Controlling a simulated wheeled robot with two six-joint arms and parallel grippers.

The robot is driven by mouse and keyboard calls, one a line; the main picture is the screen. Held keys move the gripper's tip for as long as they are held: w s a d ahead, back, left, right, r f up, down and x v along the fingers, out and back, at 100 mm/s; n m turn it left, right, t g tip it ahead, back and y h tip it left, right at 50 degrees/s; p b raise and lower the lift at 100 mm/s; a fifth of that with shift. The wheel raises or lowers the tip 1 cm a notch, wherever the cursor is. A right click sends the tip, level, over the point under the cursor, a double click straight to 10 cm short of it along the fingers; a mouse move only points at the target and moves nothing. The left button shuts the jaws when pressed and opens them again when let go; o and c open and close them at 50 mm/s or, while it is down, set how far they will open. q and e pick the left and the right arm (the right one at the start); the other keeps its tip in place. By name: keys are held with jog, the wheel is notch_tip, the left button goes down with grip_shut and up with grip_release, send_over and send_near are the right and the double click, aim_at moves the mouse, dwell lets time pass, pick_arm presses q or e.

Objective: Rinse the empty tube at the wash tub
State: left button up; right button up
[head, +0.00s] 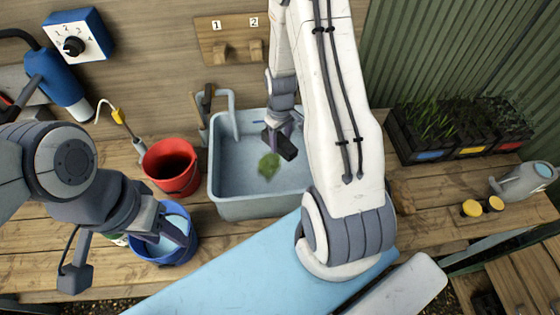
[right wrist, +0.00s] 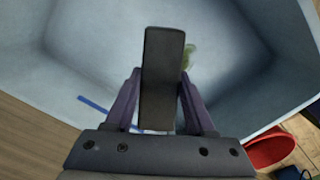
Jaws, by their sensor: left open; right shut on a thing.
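The wash tub (head: 262,207) is a grey-blue basin against the back wall, with a tap at its back left. A green patch (head: 269,165) shows inside it; it also shows in the right wrist view (right wrist: 188,56). My right gripper (head: 279,135) reaches down into the tub area, shut on a dark tube (head: 286,148). In the right wrist view the tube (right wrist: 162,75) stands out between the two purple fingers, above the tub floor. I cannot tell whether it touches water. My left gripper (head: 170,236) is open and empty over the blue bucket (head: 178,257).
A red bucket (head: 172,168) stands just left of the tub. Black seedling trays (head: 415,146) stand at the right, with a watering can (head: 522,179) and yellow-topped items (head: 482,206) nearby. A blue dial box (head: 78,40) and a numbered peg board (head: 235,40) are on the wall.

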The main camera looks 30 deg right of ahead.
aim_at(281, 140)
jog(key=shift+r+p, duration=2.25)
jog(key=shift+r, duration=0.85)
jog(key=shift+r+p, duration=1.7)
jog(key=shift+r, duration=0.35)
jog(key=shift+f, duration=0.1)
